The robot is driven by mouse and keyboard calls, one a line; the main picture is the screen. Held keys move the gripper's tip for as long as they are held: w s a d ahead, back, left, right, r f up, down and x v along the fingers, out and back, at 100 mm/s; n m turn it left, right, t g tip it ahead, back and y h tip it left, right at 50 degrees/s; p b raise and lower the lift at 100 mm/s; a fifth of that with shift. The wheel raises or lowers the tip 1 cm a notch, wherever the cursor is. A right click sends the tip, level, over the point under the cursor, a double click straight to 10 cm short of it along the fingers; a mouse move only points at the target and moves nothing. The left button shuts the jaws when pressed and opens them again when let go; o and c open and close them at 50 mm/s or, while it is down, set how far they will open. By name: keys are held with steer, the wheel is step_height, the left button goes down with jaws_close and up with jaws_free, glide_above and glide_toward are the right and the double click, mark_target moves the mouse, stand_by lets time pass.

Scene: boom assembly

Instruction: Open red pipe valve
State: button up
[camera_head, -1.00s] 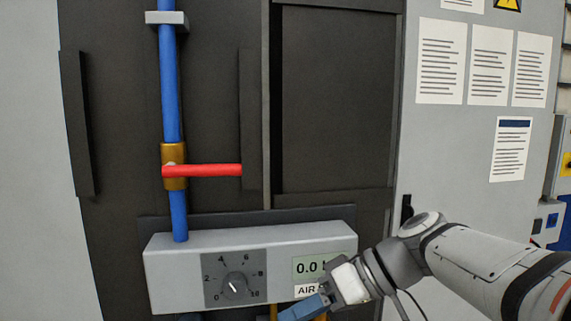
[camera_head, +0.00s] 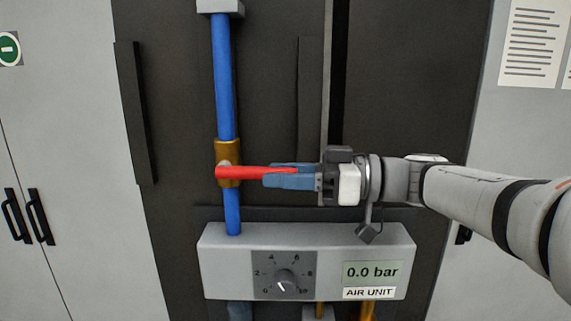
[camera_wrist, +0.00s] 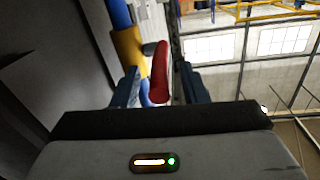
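The red valve handle (camera_head: 240,172) lies horizontally, pointing right from the brass valve body (camera_head: 228,152) on a vertical blue pipe (camera_head: 223,75). My gripper (camera_head: 270,177) comes in from the right, its blue fingers at the free end of the handle. In the wrist view the red handle (camera_wrist: 160,65) stands between my two fingers, with a gap visible on each side. My gripper is open around the handle's end and does not appear to press on it. The brass body (camera_wrist: 128,52) shows past the left finger.
Below the valve is a grey air unit (camera_head: 215,262) with a dial (camera_head: 284,281) and a display (camera_head: 372,271) reading 0.0 bar. A dark vertical bar (camera_head: 133,110) stands left of the pipe. Grey cabinet doors (camera_head: 60,120) are at the left.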

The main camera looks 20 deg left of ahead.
steer(key=shift+s+a, duration=0.15)
steer(key=shift+a, duration=0.1)
jaws_close()
stand_by(0.3)
steer(key=shift+f, duration=0.1)
